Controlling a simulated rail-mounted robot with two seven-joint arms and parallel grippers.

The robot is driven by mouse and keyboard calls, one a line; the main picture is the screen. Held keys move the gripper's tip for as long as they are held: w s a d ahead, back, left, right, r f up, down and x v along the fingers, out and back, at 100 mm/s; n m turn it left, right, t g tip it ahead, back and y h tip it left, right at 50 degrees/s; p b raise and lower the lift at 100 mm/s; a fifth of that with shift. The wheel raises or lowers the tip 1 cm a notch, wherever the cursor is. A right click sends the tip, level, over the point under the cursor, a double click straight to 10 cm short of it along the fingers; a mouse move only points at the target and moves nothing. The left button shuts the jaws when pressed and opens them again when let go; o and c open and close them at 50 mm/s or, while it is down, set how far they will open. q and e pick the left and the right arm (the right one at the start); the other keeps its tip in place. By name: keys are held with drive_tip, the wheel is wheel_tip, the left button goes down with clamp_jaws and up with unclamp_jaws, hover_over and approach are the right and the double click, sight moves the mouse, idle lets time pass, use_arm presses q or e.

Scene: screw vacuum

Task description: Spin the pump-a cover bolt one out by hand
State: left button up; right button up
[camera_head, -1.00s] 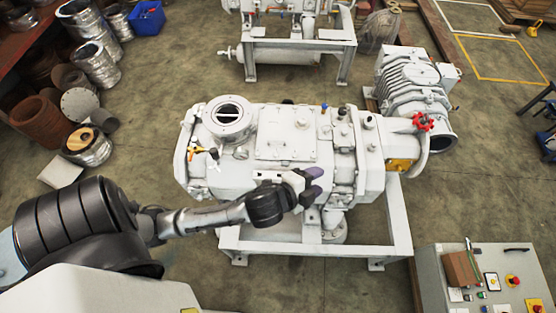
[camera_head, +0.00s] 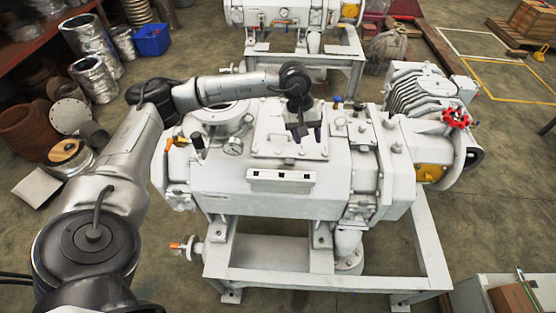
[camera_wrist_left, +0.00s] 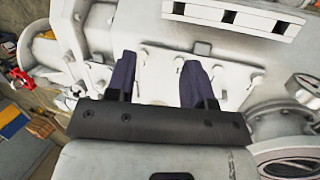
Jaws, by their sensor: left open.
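The near white pump (camera_head: 235,178) stands on a white frame, with a flat cover plate (camera_head: 268,138) on top. Small bolts line the plate's edge; I cannot tell which is bolt one. My left gripper (camera_head: 308,134) hangs over the plate, fingers down, open and empty. In the left wrist view its two dark fingers (camera_wrist_left: 159,82) are apart above the cover plate (camera_wrist_left: 160,68), with bolt heads visible around them, one of them (camera_wrist_left: 257,78) right of the fingers. Contact with the plate is hard to judge. The gripper body hides part of the plate. My right gripper is out of view.
A round flanged port (camera_head: 224,112) lies left of the cover. A red handwheel (camera_head: 456,117) and a ribbed motor (camera_head: 415,90) are at the right. A second white pump (camera_head: 295,14) stands behind. A blue bin (camera_head: 152,39) and metal ducts are at the back left.

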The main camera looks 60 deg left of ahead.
sight(278, 151)
use_arm(q)
drive_tip(key=s+a+g+y+b, duration=0.1)
drive_tip(key=s+a+y+b, duration=0.15)
drive_tip(key=a, duration=0.75)
drive_tip(key=shift+m+g+y, duration=0.3)
drive_tip(key=shift+y, duration=0.15)
drive_tip(key=f, duration=0.4)
drive_tip(key=f+b, duration=0.1)
drive_tip(key=f, duration=0.3)
drive_tip(key=s+f+b, duration=0.1)
drive_tip(key=f, duration=0.3)
drive_tip(key=shift+a+f, duration=0.1)
drive_tip(key=shift+f, duration=0.65)
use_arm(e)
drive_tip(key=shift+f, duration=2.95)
use_arm(q)
drive_tip(key=shift+w, duration=0.1)
clamp_jaws()
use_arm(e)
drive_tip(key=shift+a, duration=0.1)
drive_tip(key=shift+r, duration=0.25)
